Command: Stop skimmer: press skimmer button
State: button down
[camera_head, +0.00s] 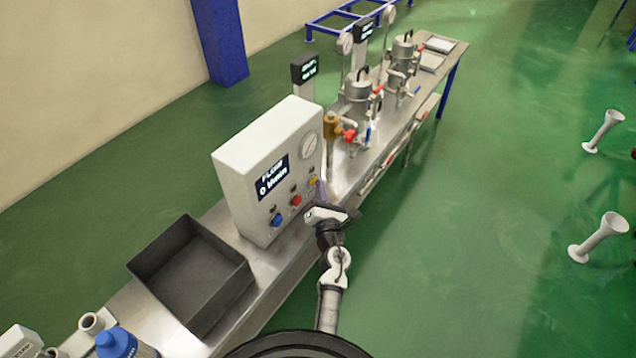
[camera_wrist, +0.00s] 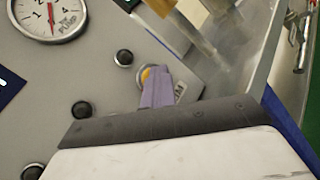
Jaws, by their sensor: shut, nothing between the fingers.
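The white control box (camera_head: 240,165) stands on the metal bench with a blue button (camera_head: 277,221), a red button (camera_head: 296,200) and a yellow button (camera_head: 313,181) on its front. In the wrist view the yellow button (camera_wrist: 146,74) sits in a round metal ring, beside a partly hidden label ending in "IM". My gripper (camera_head: 322,186) is at the right end of the button row. Its purple fingers (camera_wrist: 158,72) are shut and empty, and their tips cover the right part of the yellow button. I cannot tell whether they touch it.
A pressure gauge (camera_wrist: 48,14) marked "PUMP" and black round caps (camera_wrist: 82,110) are on the panel. A display (camera_head: 272,178) reads "FLOW 0 l/min". A dark open tray (camera_head: 165,250) is at left.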

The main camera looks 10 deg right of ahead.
jog(key=shift+a, duration=0.2)
jog(key=shift+s, duration=0.15)
jog(key=shift+d, duration=0.15)
jog(key=s+d+p, duration=0.1)
jog(key=s+d, duration=0.3)
jog(key=shift+s+d, duration=0.2)
dwell(0.3)
